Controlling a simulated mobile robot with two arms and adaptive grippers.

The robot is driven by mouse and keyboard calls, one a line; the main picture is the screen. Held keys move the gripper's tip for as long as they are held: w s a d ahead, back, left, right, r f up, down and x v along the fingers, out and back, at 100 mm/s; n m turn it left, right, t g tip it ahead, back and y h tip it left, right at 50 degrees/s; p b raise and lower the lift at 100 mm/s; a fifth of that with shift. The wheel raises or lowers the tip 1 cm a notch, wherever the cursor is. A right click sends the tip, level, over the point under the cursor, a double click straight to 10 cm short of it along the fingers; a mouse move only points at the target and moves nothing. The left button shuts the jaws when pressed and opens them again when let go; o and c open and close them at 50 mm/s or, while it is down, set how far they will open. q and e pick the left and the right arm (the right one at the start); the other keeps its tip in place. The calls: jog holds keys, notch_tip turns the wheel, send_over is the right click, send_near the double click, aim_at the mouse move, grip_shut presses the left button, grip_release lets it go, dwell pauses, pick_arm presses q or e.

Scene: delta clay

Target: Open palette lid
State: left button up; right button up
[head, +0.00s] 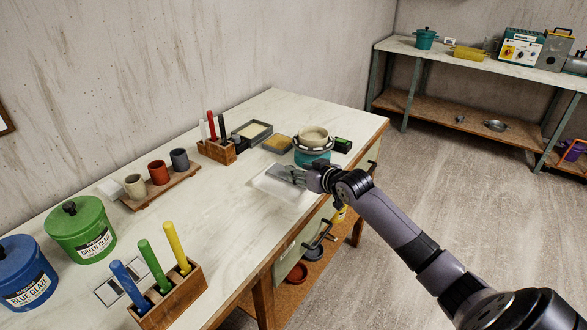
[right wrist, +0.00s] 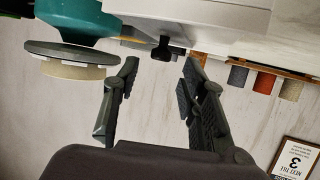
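A flat white palette (head: 276,192) lies on the worktable, left of the teal pottery wheel, and its lid looks closed. My right gripper (head: 280,172) is over its far right part in the head view. In the right wrist view, which is upside down, a white slab edge (right wrist: 205,17) that looks like the palette is at the top. There the right gripper (right wrist: 161,65) has its fingers apart with nothing held between them. A small dark object (right wrist: 163,49) shows beyond the fingertips. Contact with the lid cannot be told. My left gripper is out of view.
The teal wheel with a clay bowl (head: 313,145) stands close beside the right gripper. A wooden brush block (head: 217,150), cups on a wooden tray (head: 160,190), and grey and yellow trays (head: 277,143) are behind. Glaze jars (head: 80,230) stand at left. The table's middle is clear.

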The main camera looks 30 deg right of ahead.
jog(key=shift+x, duration=2)
jog(key=shift+c, duration=0.6)
grip_shut()
